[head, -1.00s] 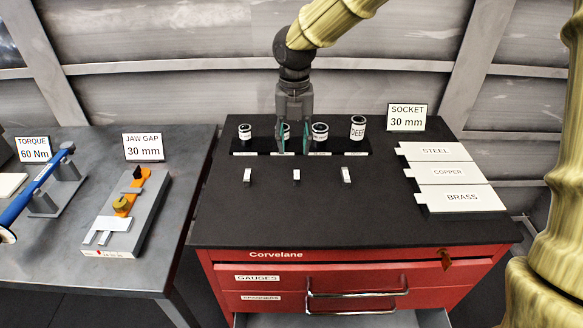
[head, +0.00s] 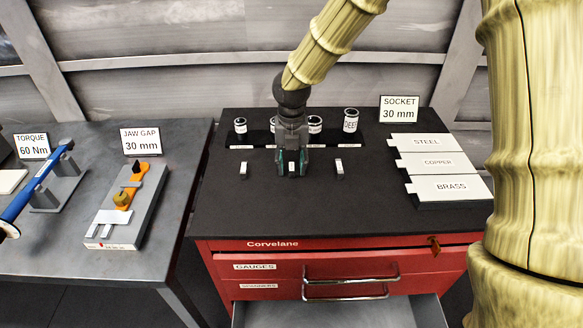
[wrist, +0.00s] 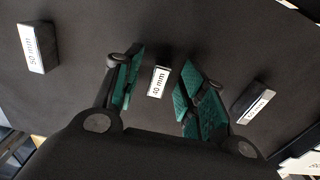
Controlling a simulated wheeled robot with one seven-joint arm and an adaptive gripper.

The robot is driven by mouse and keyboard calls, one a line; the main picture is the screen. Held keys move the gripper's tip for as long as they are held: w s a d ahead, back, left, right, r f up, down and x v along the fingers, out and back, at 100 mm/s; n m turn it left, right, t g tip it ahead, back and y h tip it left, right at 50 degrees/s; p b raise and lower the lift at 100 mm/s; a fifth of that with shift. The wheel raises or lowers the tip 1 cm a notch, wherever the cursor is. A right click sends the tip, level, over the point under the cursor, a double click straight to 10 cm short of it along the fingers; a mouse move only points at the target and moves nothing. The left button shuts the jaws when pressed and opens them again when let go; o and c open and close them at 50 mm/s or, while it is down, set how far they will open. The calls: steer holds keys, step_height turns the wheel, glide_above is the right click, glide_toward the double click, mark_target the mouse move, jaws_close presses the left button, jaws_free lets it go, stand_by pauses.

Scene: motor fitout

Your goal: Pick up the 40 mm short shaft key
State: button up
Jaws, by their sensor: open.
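The 40 mm short shaft key (wrist: 158,82) is a small block with a white "40 mm" label, lying on the black cabinet top. In the wrist view it sits between the two teal finger pads of my gripper (wrist: 160,90), with a gap on each side. In the head view the key (head: 291,168) shows as a small pale patch between the fingertips of my gripper (head: 291,168), which points down at the middle of the row. My gripper is open and holds nothing. How far the fingertips are above the top cannot be told.
A key labelled 50 mm (wrist: 38,48) and another key (wrist: 253,102) with a hard-to-read label lie on either side. Sockets, including a tall "DEEP" one (head: 350,121), stand behind. Label plates (head: 438,163) lie at right. The front of the black top (head: 300,215) is clear.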

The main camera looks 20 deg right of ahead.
steer(key=shift+s, duration=0.15)
jaws_close()
steer(key=shift+r, duration=0.1)
